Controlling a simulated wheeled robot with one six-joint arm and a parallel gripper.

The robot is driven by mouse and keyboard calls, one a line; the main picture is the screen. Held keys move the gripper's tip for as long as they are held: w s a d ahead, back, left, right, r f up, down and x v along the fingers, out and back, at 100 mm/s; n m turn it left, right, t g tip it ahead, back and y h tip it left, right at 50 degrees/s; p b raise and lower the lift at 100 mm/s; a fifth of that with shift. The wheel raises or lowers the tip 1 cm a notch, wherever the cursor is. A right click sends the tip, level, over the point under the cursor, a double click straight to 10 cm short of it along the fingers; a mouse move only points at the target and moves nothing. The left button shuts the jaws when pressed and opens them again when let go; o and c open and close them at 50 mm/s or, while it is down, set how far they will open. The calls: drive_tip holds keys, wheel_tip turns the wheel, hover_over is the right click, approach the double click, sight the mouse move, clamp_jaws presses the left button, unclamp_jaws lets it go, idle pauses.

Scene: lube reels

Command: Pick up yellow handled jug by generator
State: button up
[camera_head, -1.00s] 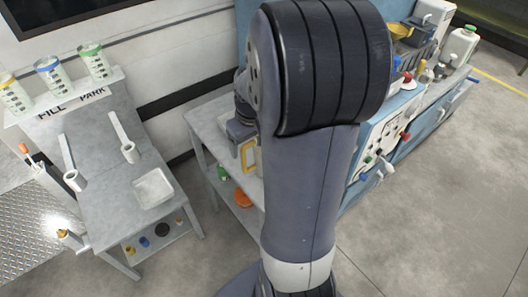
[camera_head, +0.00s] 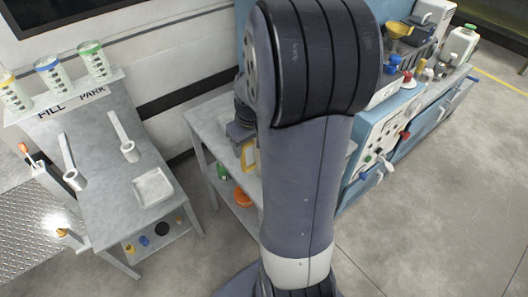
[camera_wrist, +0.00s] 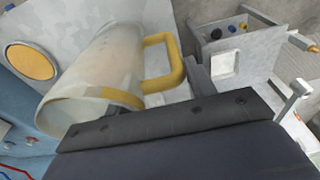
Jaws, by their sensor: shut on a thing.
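The jug (camera_wrist: 95,80) is a translucent, whitish cylinder with a yellow handle (camera_wrist: 172,62) and a yellow band near its near end. It fills the left middle of the wrist view and lies slanted in that picture. My gripper (camera_wrist: 197,80) is shut on the handle; a dark finger shows right beside it, and the other finger is mostly hidden. In the head view a bit of the yellow handle (camera_head: 249,157) shows just below my gripper (camera_head: 240,134), at the grey table; my arm hides most of the jug.
The grey table (camera_head: 205,125) has a lower shelf with an orange round thing (camera_head: 242,197). A blue bench (camera_head: 372,150) with a control panel and several containers stands to the right. A grey stand (camera_head: 105,180) with a white tray (camera_head: 153,188) is at left. Floor at right is clear.

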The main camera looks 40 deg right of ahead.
clamp_jaws()
drive_tip(key=shift+r, duration=0.1)
wheel_tip(320, 180, up, 10)
drive_tip(key=shift+f, duration=0.1)
idle(0.4)
